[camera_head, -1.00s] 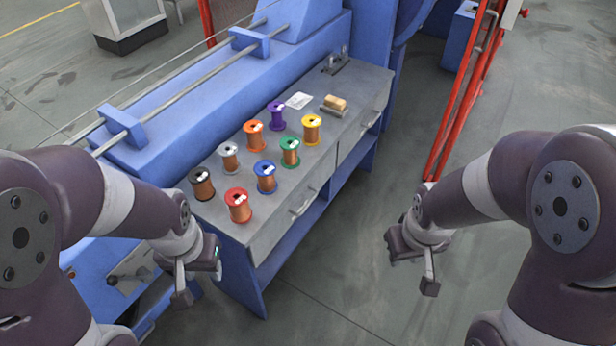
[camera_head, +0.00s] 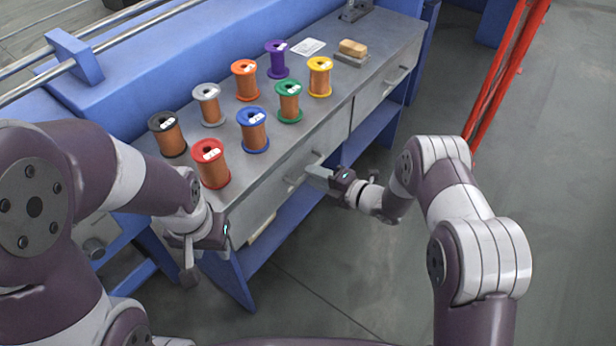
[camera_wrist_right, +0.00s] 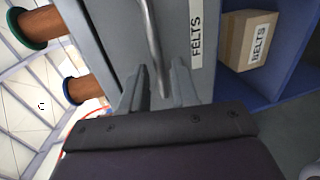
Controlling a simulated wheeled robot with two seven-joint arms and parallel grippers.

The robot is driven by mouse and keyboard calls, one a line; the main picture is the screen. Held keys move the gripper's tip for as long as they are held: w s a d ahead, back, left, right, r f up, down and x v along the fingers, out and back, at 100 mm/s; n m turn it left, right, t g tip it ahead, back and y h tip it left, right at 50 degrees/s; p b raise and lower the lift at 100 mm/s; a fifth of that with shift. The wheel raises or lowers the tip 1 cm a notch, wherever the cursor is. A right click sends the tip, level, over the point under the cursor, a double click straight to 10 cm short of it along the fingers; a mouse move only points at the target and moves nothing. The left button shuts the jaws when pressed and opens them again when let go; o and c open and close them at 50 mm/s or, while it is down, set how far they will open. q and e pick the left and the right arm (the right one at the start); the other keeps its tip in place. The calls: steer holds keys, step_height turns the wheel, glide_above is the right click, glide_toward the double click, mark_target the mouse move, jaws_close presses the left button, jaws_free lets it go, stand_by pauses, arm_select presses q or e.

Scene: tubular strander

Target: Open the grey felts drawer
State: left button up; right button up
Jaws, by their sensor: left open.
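The grey felts drawer (camera_head: 262,204) is the near-left drawer under the bench top, and it looks shut. Its bar handle (camera_head: 292,181) also shows in the right wrist view (camera_wrist_right: 153,40), beside a white "FELTS" label (camera_wrist_right: 197,35). My right gripper (camera_head: 312,176) is at this handle. In the right wrist view its two fingers (camera_wrist_right: 159,88) stand apart, with the handle's end between them; whether they touch it I cannot tell. My left gripper (camera_head: 205,262) is open and empty, in front of the bench's near-left corner, away from the drawer.
Several wire spools stand on the bench top (camera_head: 345,90), with a red-rimmed one (camera_head: 210,163) near the front edge. A second drawer (camera_head: 383,92) is further right. A labelled cardboard box (camera_wrist_right: 248,42) sits on the blue shelf below. Floor in front is clear.

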steer(key=shift+x, duration=1.55)
jaws_close()
arm_select(q)
steer(key=shift+f, duration=0.35)
arm_select(e)
steer(key=shift+d, duration=0.1)
